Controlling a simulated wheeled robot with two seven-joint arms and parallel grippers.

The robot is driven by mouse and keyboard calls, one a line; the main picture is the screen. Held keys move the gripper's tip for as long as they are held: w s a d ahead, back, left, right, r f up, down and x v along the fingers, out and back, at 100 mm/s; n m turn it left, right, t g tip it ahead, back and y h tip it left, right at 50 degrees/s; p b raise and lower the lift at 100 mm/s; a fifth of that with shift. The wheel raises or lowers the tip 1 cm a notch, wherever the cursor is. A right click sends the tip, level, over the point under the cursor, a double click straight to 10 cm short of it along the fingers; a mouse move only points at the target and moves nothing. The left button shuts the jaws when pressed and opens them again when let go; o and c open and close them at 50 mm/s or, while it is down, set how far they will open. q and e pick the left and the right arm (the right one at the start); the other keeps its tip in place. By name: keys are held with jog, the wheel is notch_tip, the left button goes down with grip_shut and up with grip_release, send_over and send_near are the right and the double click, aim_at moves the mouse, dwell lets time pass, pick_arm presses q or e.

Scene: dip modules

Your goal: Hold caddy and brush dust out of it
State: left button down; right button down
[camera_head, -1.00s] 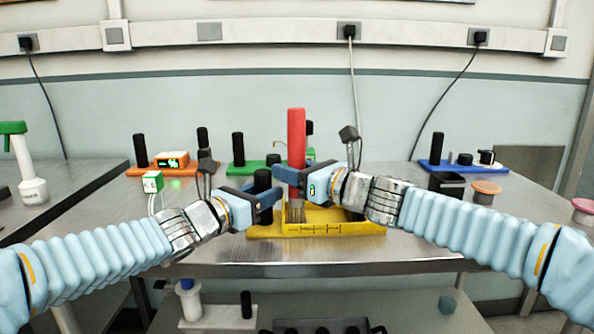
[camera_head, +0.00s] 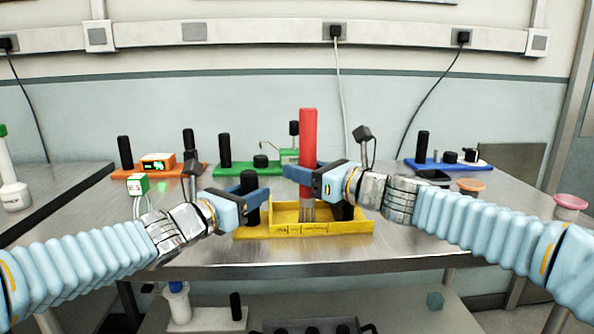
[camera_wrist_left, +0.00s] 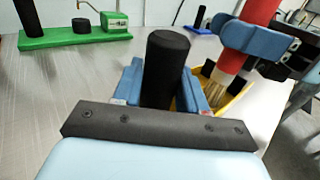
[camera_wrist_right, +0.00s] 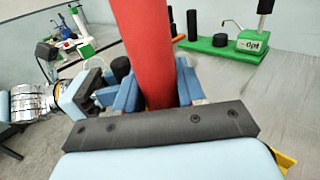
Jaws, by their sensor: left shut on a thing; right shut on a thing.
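The yellow caddy (camera_head: 345,227) is a low tray on the metal table, with a black upright handle (camera_head: 252,212) at its left end. My left gripper (camera_head: 254,190) is shut on that handle, and the left wrist view shows the black handle (camera_wrist_left: 167,65) between its blue fingers. My right gripper (camera_head: 300,178) is shut on the red brush (camera_head: 308,135), held upright. Its bristles (camera_head: 307,211) point down into the caddy. The caddy's front wall hides the bristle tips, so I cannot tell whether they touch the floor. No dust can be made out.
Behind stand an orange module (camera_head: 180,170), a green module (camera_head: 235,169) and a blue module (camera_head: 432,165), with black posts. A small green-topped device (camera_head: 138,185) is left of the caddy. Orange (camera_head: 470,186) and pink (camera_head: 570,202) round-topped items are at right. The front strip of table is clear.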

jog(key=a, duration=0.1)
jog(key=w+a, duration=0.1)
jog(key=a, duration=0.2)
jog(key=shift+w+a, duration=0.35)
dwell(2.1)
jog(key=shift+d, duration=0.1)
